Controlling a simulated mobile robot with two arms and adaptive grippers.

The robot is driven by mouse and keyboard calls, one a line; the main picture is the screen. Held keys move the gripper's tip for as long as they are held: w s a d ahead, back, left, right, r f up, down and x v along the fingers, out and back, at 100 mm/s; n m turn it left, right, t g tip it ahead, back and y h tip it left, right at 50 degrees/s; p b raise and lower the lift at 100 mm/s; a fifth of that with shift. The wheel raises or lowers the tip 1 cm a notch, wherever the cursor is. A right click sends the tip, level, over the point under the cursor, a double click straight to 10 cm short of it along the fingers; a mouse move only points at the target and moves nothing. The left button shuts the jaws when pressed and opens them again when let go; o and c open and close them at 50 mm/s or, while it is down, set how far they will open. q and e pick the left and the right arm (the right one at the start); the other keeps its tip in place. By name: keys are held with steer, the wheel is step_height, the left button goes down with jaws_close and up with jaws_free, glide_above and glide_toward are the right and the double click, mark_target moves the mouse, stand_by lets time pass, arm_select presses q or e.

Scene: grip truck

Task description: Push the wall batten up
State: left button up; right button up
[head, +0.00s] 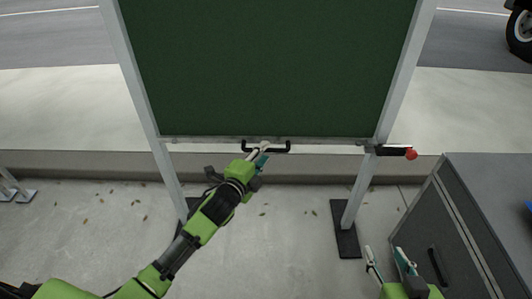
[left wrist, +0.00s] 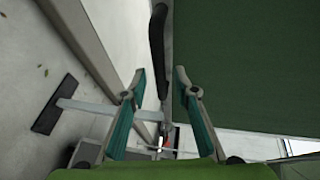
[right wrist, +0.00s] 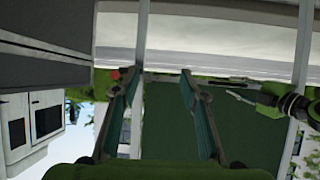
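A large dark green panel (head: 270,70), which seems to be the wall batten, stands upright in a grey metal frame. A black handle (head: 280,150) sits at its bottom edge, and also shows in the left wrist view (left wrist: 157,45). My left gripper (head: 261,148) is at the handle's middle, partly covering it. In the left wrist view its fingers (left wrist: 160,75) are apart with the handle beyond and between the tips; contact cannot be told. My right gripper (head: 388,255) is open and empty at lower right, away from the panel; its fingers (right wrist: 162,72) are apart in the right wrist view.
A black latch with a red knob (head: 411,154) sticks out from the right post. The frame stands on dark feet (head: 346,230). A grey cabinet (head: 490,200) stands at right, close to my right gripper. A low kerb (head: 80,163) runs behind. The floor below the panel is clear.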

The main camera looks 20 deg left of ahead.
arm_select(q)
steer(key=shift+b+x, duration=0.3)
steer(key=shift+x, duration=1.05)
arm_select(e)
steer(key=r, duration=0.1)
steer(key=w+r+t, duration=0.1)
steer(key=w+a+r+t, duration=0.1)
steer(key=r, duration=0.1)
steer(key=shift+w+y, duration=0.1)
steer(key=shift+y, duration=0.2)
arm_select(q)
jaws_close()
arm_select(e)
steer(key=shift+f, duration=0.1)
